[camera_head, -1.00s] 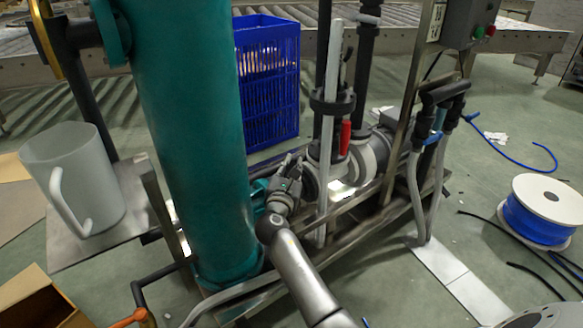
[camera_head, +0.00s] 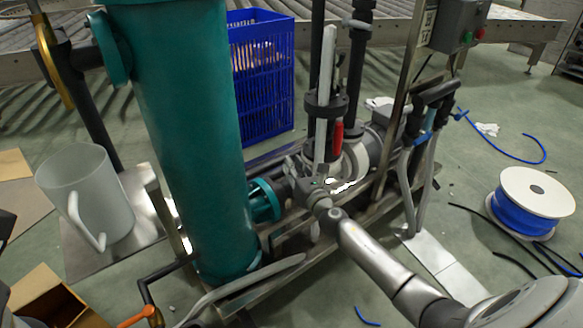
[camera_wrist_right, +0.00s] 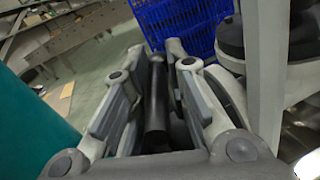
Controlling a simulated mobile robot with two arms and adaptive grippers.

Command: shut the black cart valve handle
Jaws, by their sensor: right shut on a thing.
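The black valve handle (camera_wrist_right: 157,105) shows in the right wrist view as a dark bar running between the two fingers of my right gripper (camera_wrist_right: 165,75). The gripper is shut on it. In the head view my right gripper (camera_head: 308,185) is low at the cart's piping, right of the teal column (camera_head: 185,130) and beside a grey upright pipe (camera_head: 325,105). The fingers hide the handle there, so its angle is hard to tell. A red handle (camera_head: 337,137) stands upright just above and to the right. My left gripper is not in view.
A teal flange (camera_head: 265,200) sits left of the gripper. A blue crate (camera_head: 262,85) stands behind the cart. A translucent jug (camera_head: 85,195) rests on the left shelf. A blue cable spool (camera_head: 528,205) and loose cables lie on the right floor.

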